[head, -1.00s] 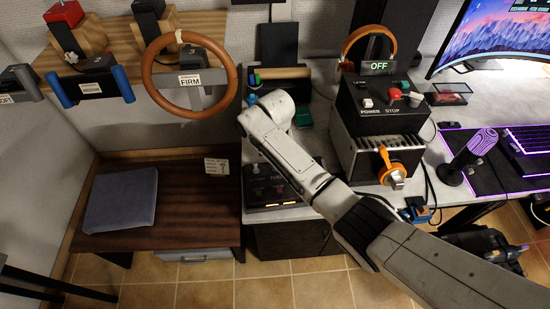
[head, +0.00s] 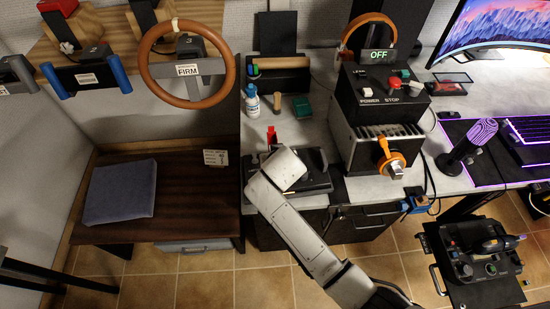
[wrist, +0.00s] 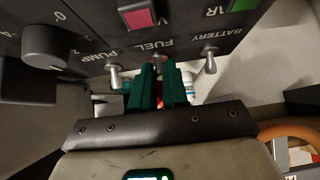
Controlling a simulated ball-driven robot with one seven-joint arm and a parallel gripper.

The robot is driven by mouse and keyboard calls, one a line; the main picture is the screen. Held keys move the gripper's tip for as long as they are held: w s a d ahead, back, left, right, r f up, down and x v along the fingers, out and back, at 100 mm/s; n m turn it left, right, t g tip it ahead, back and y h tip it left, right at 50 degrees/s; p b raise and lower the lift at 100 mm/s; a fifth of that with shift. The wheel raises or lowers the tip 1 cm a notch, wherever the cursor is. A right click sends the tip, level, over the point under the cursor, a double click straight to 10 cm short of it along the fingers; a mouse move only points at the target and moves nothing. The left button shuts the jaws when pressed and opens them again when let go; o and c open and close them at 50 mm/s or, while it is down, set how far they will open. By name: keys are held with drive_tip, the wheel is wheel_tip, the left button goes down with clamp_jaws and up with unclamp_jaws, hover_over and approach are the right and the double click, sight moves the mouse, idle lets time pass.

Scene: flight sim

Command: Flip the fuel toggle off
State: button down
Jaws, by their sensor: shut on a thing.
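In the wrist view, the dark switch panel (wrist: 85,22) fills the upper part, with labels PUMP, FUEL and BATTERY. The fuel toggle (wrist: 159,59) is at the panel's middle, below its label, and mostly hidden between the green fingers of my gripper (wrist: 161,70). My gripper is shut on it, with a narrow gap between the fingers. Whether the toggle is up or down cannot be told. In the head view, the black switch box (head: 318,178) stands at the desk's front edge, partly hidden by my arm.
The pump toggle (wrist: 114,77) and battery toggle (wrist: 210,61) flank the fuel toggle closely. A rotary knob (wrist: 46,45) is at the left. A white bottle (head: 252,101) and a large box with an OFF display (head: 379,55) stand on the desk.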

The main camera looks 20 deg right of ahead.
drive_tip(key=shift+s+f+t+b, duration=0.25)
drive_tip(key=shift+f+t+b, duration=0.1)
drive_tip(key=shift+t+b, duration=0.6)
drive_tip(key=shift+r, duration=0.1)
drive_tip(key=c, duration=1.1)
unclamp_jaws()
drive_tip(key=shift+a, duration=0.1)
drive_tip(key=v, duration=1.1)
drive_tip(key=shift+w+a, duration=0.1)
drive_tip(key=shift+a, duration=0.05)
